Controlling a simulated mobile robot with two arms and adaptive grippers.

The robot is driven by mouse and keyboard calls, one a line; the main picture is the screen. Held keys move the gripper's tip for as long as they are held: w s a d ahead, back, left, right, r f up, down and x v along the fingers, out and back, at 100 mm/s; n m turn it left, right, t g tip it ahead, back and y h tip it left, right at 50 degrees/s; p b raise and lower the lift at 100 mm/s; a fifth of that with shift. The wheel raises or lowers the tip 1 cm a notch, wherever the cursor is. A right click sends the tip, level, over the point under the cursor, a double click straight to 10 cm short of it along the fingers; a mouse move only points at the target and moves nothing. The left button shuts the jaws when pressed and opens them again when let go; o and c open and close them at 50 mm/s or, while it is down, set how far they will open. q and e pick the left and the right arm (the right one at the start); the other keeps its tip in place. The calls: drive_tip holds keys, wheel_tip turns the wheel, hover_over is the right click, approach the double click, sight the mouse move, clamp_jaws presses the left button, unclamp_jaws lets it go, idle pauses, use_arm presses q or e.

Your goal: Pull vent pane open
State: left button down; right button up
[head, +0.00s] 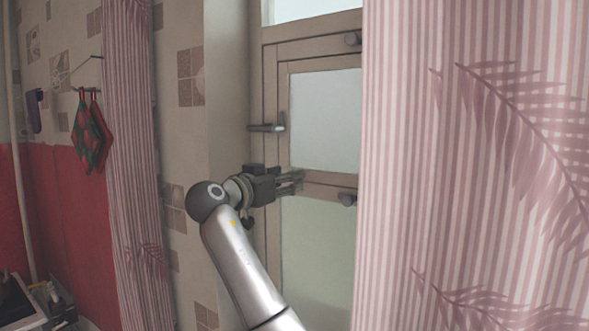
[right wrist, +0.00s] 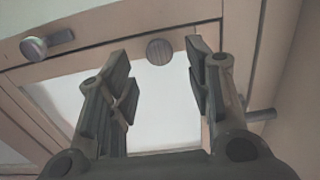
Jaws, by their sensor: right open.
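The vent pane (head: 325,120) is a framed frosted pane in the window, and it looks shut. A lever handle (head: 267,128) sits on its left side. My right gripper (head: 298,182) is in front of the frame just below the pane, fingers pointing right. In the right wrist view my right gripper (right wrist: 160,58) is open and empty. A round knob (right wrist: 159,52) on the frame appears between its fingertips. Whether a finger touches it, I cannot tell. The head view does not show this knob clearly; the gripper may cover it. My left gripper is not in view.
A pink striped curtain (head: 470,170) covers the right side; a narrower curtain (head: 133,160) hangs left. Red-green potholders (head: 92,135) hang on the tiled wall.

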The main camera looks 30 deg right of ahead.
drive_tip(key=p+x, duration=0.1)
drive_tip(key=x, duration=0.3)
drive_tip(key=shift+w+d, duration=0.1)
drive_tip(key=shift+d, duration=0.05)
drive_tip(key=shift+c, duration=0.4)
clamp_jaws()
